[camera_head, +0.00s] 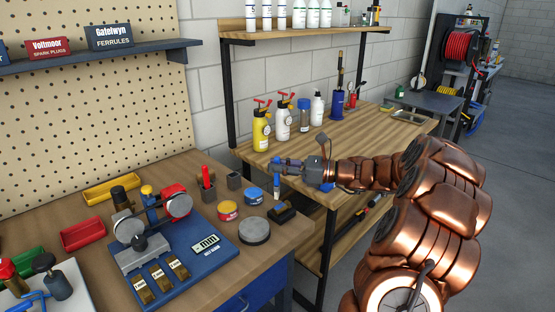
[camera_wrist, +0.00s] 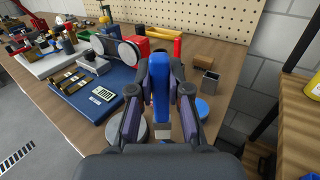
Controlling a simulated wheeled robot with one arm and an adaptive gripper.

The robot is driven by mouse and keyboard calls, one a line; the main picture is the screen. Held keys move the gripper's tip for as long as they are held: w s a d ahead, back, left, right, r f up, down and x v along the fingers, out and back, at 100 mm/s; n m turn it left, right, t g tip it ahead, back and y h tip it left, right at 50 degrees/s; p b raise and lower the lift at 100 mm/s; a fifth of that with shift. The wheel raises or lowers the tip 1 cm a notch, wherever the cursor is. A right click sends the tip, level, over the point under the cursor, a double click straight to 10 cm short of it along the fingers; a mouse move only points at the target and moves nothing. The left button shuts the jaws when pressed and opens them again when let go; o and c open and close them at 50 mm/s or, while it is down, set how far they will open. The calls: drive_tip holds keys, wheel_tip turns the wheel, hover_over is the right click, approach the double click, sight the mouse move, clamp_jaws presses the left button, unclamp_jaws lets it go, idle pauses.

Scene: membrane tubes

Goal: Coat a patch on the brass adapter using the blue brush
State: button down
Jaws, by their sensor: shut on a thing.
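My gripper (camera_head: 285,167) is shut on the blue brush (camera_head: 277,180), held above the workbench's right end beside the blue tin. In the wrist view the brush's blue handle (camera_wrist: 160,92) stands between my fingers (camera_wrist: 163,75), with a pale tip below. A dark brass-coloured cylinder (camera_head: 121,196) stands at the back of the blue gauge base; I cannot tell if it is the brass adapter. Brass-coloured labelled blocks (camera_head: 162,279) lie at the base's front. A red-yellow tin (camera_head: 228,210) and a blue tin (camera_head: 252,195) stand left of my gripper; what they hold is unclear.
The blue base (camera_head: 205,262) carries a clamp fixture and a digital readout. A grey disc (camera_head: 254,232), a black block (camera_head: 282,213), a cup with a red marker (camera_head: 207,186) and an empty-looking cup (camera_head: 234,181) crowd the bench. Bottles (camera_head: 261,130) stand on the rear bench.

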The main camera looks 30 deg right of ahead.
sight(279, 157)
wheel_tip(279, 157, down, 2)
drive_tip(key=shift+f+b, duration=0.1)
drive_tip(key=shift+b, duration=0.55)
drive_tip(key=shift+f+b, duration=0.75)
drive_tip(key=shift+f, duration=0.1)
drive_tip(key=shift+r, duration=0.1)
wheel_tip(279, 157, up, 8)
drive_tip(key=p, duration=0.7)
drive_tip(key=shift+r, duration=0.1)
drive_tip(key=shift+s, duration=0.1)
